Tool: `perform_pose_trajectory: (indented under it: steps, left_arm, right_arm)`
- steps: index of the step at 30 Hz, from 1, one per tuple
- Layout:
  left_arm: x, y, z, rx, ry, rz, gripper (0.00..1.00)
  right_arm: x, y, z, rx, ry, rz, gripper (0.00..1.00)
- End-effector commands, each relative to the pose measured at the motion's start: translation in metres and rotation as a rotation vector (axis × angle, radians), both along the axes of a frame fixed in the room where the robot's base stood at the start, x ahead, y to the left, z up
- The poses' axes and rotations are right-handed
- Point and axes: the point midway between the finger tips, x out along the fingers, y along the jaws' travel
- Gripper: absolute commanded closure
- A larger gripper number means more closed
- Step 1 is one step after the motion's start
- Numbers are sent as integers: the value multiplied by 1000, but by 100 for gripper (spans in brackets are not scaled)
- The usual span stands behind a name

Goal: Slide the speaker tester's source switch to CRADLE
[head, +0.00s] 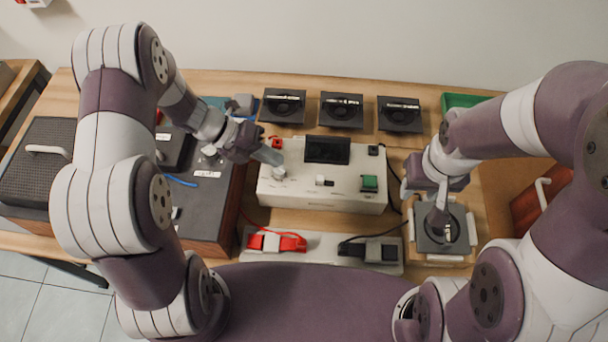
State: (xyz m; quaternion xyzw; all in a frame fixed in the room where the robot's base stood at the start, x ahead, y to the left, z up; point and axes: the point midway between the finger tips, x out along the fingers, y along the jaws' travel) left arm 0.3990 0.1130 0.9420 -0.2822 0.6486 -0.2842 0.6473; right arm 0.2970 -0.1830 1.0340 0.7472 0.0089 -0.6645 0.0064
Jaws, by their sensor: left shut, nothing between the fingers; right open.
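The speaker tester is a white box (300,196) in the middle of the table, with a dark screen (327,150), a green button (369,183) and a pale round knob (279,173). A small slide switch (324,181) with a pale and a dark part sits on its top; its lettering is too small to read. My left gripper (274,160) is shut and empty at the tester's left end, by the knob; I cannot tell whether it touches. My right gripper (440,218) is open over a dark speaker unit in a pale cradle (448,258), partly hiding it.
Several black speaker units (342,110) stand behind the tester. A red clip (277,242) and a black clip (368,252) lie on a pale strip in front. A dark-topped wooden cabinet (208,215) stands left. A green tray (462,101) is at the back right.

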Motion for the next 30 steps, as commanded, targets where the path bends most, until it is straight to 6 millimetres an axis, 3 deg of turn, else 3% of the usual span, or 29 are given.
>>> perform_pose_trajectory:
  steps: [11, 24, 30]
  left_arm:
    - [0, -6, -4, -1, 2, -1, 100]
    - [0, -63, -57, 1, 1, 1, 100]
    - [0, -73, -67, 1, 0, 3, 100]
  right_arm:
    - [0, 0, 1, 0, 0, 0, 57]
    - [0, 0, 6, 0, 0, 0, 57]
    - [0, 0, 6, 0, 0, 0, 57]
